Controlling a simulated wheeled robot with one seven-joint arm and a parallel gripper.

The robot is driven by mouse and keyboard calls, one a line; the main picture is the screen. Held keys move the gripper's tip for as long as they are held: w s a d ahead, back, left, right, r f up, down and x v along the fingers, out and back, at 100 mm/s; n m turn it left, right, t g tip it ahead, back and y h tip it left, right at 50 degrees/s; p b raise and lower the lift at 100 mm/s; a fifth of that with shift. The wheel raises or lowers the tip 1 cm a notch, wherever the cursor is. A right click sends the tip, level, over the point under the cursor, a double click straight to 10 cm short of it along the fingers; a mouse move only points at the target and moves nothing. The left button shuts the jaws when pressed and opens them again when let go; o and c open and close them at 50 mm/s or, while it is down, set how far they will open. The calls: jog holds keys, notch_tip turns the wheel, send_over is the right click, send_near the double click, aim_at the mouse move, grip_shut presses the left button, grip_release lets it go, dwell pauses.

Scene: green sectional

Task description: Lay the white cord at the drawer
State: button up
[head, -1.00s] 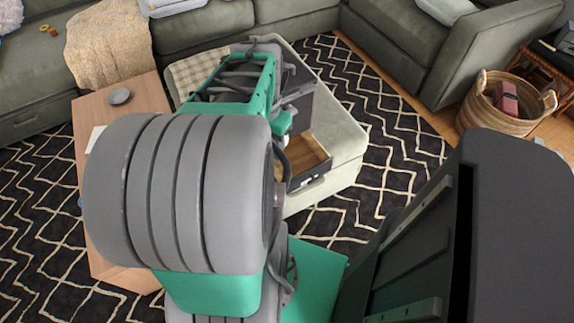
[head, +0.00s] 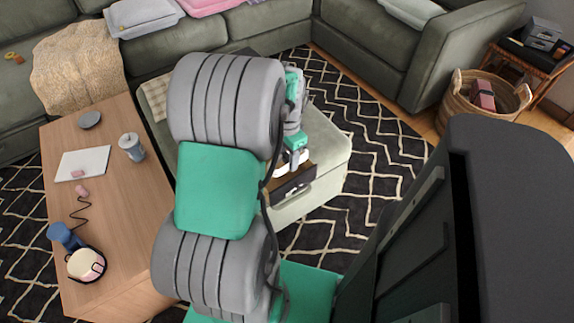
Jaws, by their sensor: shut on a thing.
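My gripper (head: 293,160) is over the drawer's back part, largely hidden by my own arm. It is shut on the white cord (head: 306,156), of which only a small pale bit shows at the jaws. I cannot tell whether the cord touches the drawer.
A wicker basket (head: 482,105) stands at the right. Green sofas line the back. Patterned rug (head: 375,165) lies clear right of the ottoman.

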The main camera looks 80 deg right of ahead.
aim_at(287, 163)
jog(key=f, duration=0.3)
jog(key=shift+d+f+b, duration=0.35)
jog(key=shift+f, duration=0.6)
jog(key=o, duration=1.4)
jog(key=shift+r, duration=0.15)
